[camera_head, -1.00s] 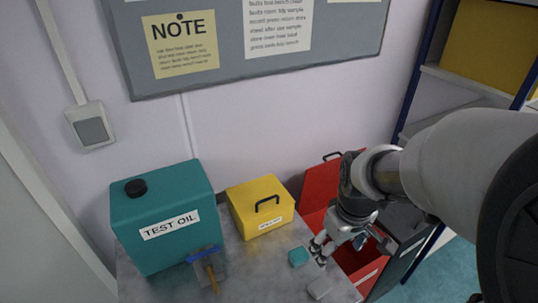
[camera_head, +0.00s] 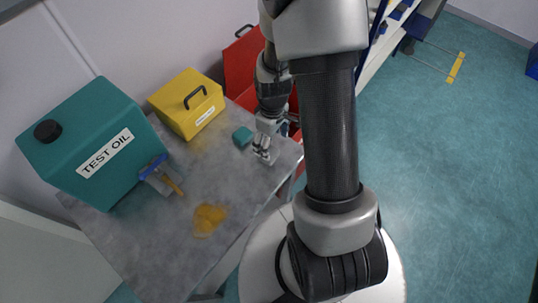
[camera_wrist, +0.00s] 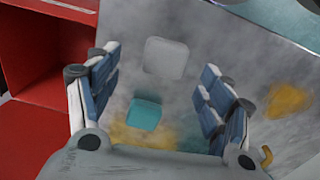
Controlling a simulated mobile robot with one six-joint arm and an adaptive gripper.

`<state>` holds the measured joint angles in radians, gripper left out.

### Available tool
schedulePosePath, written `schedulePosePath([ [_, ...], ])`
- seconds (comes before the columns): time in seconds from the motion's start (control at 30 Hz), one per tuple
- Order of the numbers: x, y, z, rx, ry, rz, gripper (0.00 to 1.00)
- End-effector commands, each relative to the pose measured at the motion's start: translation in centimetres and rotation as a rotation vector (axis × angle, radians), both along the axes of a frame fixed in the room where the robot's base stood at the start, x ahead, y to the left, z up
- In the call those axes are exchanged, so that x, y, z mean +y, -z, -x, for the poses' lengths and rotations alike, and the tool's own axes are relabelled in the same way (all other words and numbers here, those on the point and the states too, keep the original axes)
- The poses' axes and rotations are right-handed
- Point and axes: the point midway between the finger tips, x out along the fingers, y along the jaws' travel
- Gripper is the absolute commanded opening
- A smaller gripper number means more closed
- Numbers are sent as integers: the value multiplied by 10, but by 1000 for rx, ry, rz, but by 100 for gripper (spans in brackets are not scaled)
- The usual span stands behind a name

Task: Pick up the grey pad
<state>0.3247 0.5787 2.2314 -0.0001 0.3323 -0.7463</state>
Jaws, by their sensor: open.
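The grey pad (camera_wrist: 165,58) is a light, rounded square lying flat on the mottled grey tabletop (camera_wrist: 215,45) in the wrist view. My gripper (camera_wrist: 160,66) is open above the table, its two blue-padded fingers spread left and right. The pad shows between and slightly beyond the fingertips, and nothing is held. A teal pad (camera_wrist: 145,114) lies nearer, also between the fingers in the picture. In the head view my gripper (camera_head: 264,150) is low over the table's right edge, beside the teal pad (camera_head: 242,137). There I cannot clearly tell the grey pad from my fingers.
A yellow toolbox (camera_head: 190,108), a teal TEST OIL can (camera_head: 95,140) and a blue-edged brush or scraper (camera_head: 162,176) stand or lie to the left. An orange spill (camera_head: 208,220) marks the tabletop. An open red box (camera_head: 243,68) stands behind my gripper.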

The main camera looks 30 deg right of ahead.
Motion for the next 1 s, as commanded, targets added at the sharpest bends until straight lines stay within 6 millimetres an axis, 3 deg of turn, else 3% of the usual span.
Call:
schedulePosePath([
  [0.27, 2, 22, 0, 1, -1, -1, 73],
  [0.53, 9, 60, 1, 2, 0, -1, 73],
  [0.87, 8, 65, 0, -1, 0, 0, 73],
  [1.0, 8, 65, 0, -1, 0, 0, 63],
])
